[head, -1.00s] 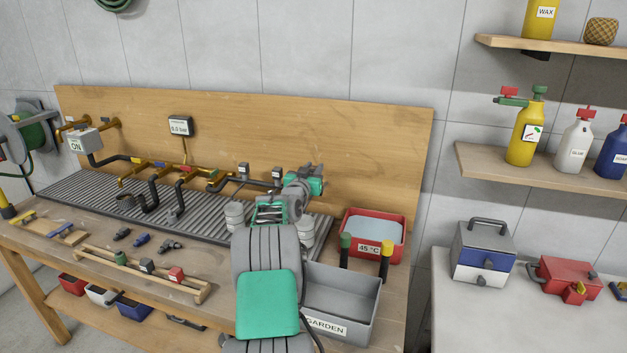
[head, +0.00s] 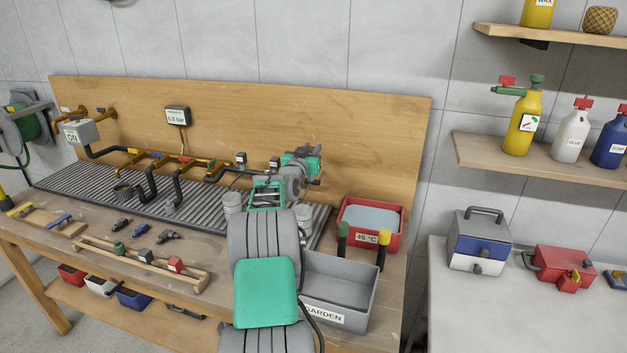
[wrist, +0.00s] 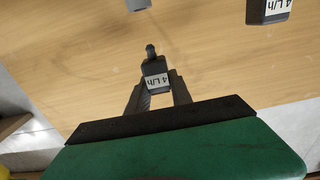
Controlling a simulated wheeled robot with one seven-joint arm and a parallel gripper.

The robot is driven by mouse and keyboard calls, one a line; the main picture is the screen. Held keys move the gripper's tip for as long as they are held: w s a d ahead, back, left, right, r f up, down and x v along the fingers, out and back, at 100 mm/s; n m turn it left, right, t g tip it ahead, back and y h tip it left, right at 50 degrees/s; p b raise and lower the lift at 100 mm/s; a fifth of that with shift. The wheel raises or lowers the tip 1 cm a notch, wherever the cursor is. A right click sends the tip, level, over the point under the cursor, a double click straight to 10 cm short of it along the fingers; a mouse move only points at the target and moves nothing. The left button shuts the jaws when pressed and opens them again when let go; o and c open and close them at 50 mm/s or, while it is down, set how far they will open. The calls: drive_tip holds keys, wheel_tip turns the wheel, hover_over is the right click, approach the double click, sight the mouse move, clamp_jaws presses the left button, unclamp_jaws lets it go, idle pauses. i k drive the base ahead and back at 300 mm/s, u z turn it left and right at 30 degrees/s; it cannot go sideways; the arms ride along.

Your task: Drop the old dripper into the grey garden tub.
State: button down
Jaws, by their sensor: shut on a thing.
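In the wrist view my gripper (wrist: 160,92) is shut on a small dark dripper with a white "4 L/h" label (wrist: 156,75). The wooden backboard (wrist: 90,60) is behind it. A second dripper with the same label (wrist: 270,8) is at the top right edge there. In the head view my arm rises over the bench and its green and grey wrist is in front of the board; it hides my fingertips. The grey garden tub (head: 360,311) stands right of my arm on the bench, its label partly covered; the inside that shows looks empty.
A red water basin marked 45 °C (head: 367,238) is behind the tub. Two upright handles, green-topped and yellow-topped (head: 383,250), stand at the tub's back edge. Pipes and a pressure display (head: 177,116) are at the board. A rack of fittings (head: 145,262) lies left of my arm.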

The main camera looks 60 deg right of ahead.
sight(338, 299)
drive_tip(key=z, duration=2.3)
